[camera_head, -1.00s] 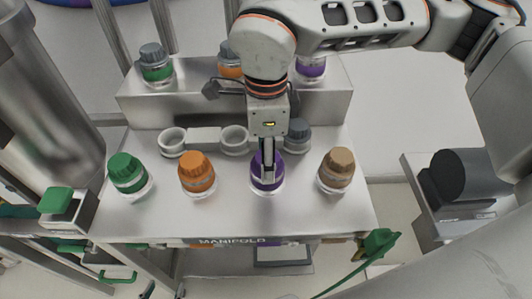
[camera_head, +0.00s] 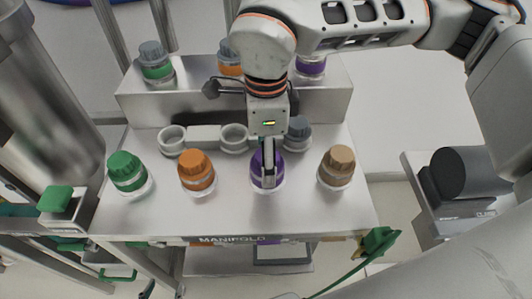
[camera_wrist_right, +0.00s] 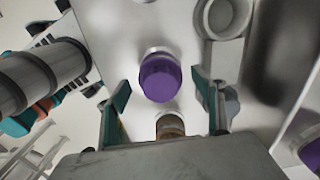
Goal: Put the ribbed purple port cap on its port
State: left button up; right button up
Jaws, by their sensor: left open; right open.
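The purple cap (camera_head: 257,174) stands in the front row on the grey manifold top, above a pale ring. It also shows in the right wrist view (camera_wrist_right: 160,80). The gripper over it (camera_head: 268,165) matches the right wrist view, where my right gripper's green-faced fingers (camera_wrist_right: 162,95) are apart with the cap between and beyond them, so I take it as my right. I see no grip on the cap; in the head view the finger hides its middle. A small grey part at the bottom edge (camera_head: 287,296) may be of my left gripper; its fingers are cut off.
Green (camera_head: 125,168), orange (camera_head: 195,170) and tan (camera_head: 337,165) caps stand in the same row. Behind are two open ring ports (camera_head: 172,139) (camera_head: 235,138) and a grey cap (camera_head: 298,131). Banded jars stand on the raised shelf (camera_head: 190,106).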

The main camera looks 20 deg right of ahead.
notch_tip(320, 180, up, 12)
dwell(0.6)
dwell(0.4)
